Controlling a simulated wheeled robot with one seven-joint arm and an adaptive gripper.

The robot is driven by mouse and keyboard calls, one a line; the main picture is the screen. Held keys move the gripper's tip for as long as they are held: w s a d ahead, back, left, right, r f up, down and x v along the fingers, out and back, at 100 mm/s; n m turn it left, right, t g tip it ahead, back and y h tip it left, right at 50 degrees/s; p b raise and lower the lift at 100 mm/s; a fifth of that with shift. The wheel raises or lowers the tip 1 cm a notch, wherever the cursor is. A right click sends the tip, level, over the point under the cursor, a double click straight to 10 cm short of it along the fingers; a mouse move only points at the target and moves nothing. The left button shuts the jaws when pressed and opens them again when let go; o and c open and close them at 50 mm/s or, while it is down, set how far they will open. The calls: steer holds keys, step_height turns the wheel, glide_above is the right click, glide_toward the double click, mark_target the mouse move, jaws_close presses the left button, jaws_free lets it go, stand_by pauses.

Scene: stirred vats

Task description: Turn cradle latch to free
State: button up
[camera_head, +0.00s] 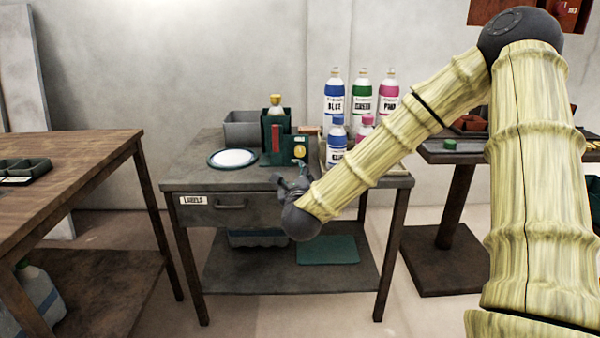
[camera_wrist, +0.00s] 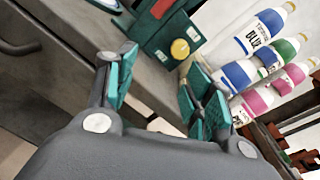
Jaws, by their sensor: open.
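The cradle (camera_head: 266,138) is a dark green holder on the grey table, with a yellow-capped bottle (camera_head: 276,104) standing in it. A red bar (camera_head: 276,139), which may be the latch, stands upright on its front. Beside it is a yellow round knob (camera_head: 299,151) on a dark green plate. In the wrist view the cradle (camera_wrist: 150,32), the red part (camera_wrist: 162,8) and the yellow knob (camera_wrist: 180,48) lie beyond the fingertips. My gripper (camera_head: 291,180) is open and empty in front of the table's front edge, apart from the cradle. It also shows in the wrist view (camera_wrist: 158,82).
Bottles labelled blue, green and pink (camera_head: 362,100) stand right of the cradle, with smaller bottles (camera_head: 338,145) before them. A white plate (camera_head: 232,158) and a grey bin (camera_head: 242,128) are to the left. The table has a labelled drawer (camera_head: 225,207). A wooden table (camera_head: 90,165) stands left.

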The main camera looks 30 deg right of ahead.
mark_target(300, 152)
steer(key=w+d+m+b, duration=0.1)
steer(key=w+d, duration=0.1)
steer(key=w, duration=0.1)
steer(key=w+d+r+m+h+b, duration=0.1)
steer(key=w+d, duration=0.2)
steer(key=w+d+m+b, duration=0.1)
steer(key=w+d+b, duration=0.1)
steer(key=w+d, duration=0.1)
steer(key=shift+r+h, duration=0.25)
steer(key=shift+h, duration=0.05)
stand_by(0.3)
steer(key=c, duration=1)
